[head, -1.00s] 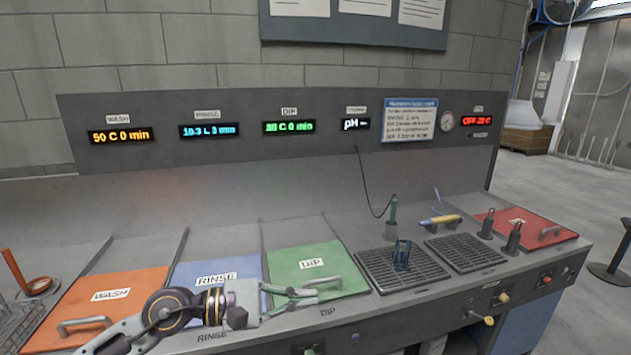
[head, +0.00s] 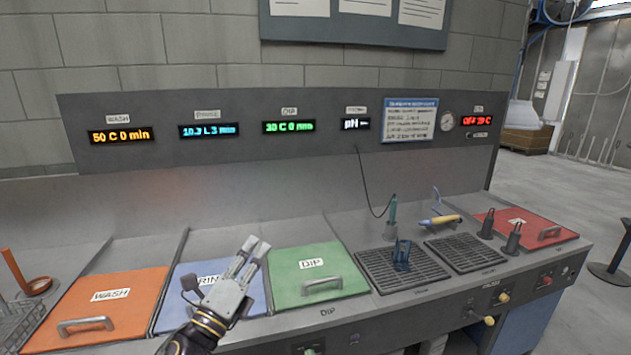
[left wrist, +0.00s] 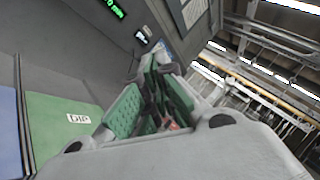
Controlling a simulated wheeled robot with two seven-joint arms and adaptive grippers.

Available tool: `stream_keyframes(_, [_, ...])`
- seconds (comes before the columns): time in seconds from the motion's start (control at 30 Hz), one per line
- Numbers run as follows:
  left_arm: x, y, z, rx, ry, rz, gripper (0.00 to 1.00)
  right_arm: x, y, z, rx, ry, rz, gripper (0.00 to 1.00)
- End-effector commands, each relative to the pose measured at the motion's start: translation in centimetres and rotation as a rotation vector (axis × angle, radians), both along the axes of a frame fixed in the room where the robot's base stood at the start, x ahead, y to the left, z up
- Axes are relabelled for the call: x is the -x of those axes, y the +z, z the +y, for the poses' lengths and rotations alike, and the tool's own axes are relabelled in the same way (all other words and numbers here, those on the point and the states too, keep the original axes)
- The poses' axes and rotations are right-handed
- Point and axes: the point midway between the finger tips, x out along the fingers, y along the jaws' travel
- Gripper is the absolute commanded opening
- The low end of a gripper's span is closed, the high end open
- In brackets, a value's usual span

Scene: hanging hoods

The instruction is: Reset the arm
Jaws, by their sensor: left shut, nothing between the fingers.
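My left gripper (head: 249,253) is raised in front of the blue RINSE lid (head: 182,280) in the head view, pointing up and slightly right. Its fingers are shut with nothing between them. It covers part of the RINSE label. In the left wrist view the green-padded fingers (left wrist: 152,105) point toward the back panel and upward. My right arm and gripper do not show in either view.
The orange WASH lid (head: 105,305) and green DIP lid (head: 335,262) lie closed on either side of RINSE. Two dark grates (head: 385,280), a probe on a cable (head: 392,212), a yellow-handled tool (head: 440,221) and a red lid (head: 535,235) are to the right. The air above the counter is clear.

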Motion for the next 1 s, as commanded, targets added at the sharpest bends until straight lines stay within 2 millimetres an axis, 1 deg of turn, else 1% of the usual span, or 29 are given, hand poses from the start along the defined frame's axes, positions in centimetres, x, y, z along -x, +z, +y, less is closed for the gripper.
stream_keyframes(0.1, [-0.7, -2.3, 2.3, 0.172, 0.055, 0.143, 0.00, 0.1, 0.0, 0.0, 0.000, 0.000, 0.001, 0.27])
stream_keyframes(0.27, [-1.0, -6.1, 5.1, 0.397, 0.135, 0.328, 0.00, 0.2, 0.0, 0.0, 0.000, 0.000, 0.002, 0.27])
stream_keyframes(0.47, [-0.3, -11.9, 8.1, 0.670, 0.252, 0.558, 0.00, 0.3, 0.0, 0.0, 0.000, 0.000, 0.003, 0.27])
stream_keyframes(0.67, [2.1, -18.1, 10.2, 0.934, 0.387, 0.778, 0.00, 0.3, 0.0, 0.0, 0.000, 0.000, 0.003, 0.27])
stream_keyframes(0.7, [2.7, -19.4, 10.5, 0.984, 0.417, 0.822, 0.00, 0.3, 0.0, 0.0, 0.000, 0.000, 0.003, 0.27])
stream_keyframes(0.77, [3.8, -21.3, 10.8, 1.059, 0.463, 0.886, 0.00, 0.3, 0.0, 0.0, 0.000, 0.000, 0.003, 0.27])
stream_keyframes(0.8, [4.6, -22.5, 11.1, 1.109, 0.496, 0.927, 0.00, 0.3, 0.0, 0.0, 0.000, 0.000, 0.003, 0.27])
stream_keyframes(0.87, [5.9, -24.4, 11.3, 1.182, 0.547, 0.990, 0.00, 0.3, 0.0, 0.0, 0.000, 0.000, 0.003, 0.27])
stream_keyframes(0.9, [6.9, -25.5, 11.4, 1.229, 0.582, 1.032, 0.00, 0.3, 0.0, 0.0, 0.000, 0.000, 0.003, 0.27])
stream_keyframes(0.97, [8.3, -27.2, 11.4, 1.298, 0.636, 1.092, 0.00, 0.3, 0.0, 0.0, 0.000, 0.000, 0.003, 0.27])
stream_keyframes(1.0, [9.4, -28.3, 11.5, 1.343, 0.674, 1.133, 0.00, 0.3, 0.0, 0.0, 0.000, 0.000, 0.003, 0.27])
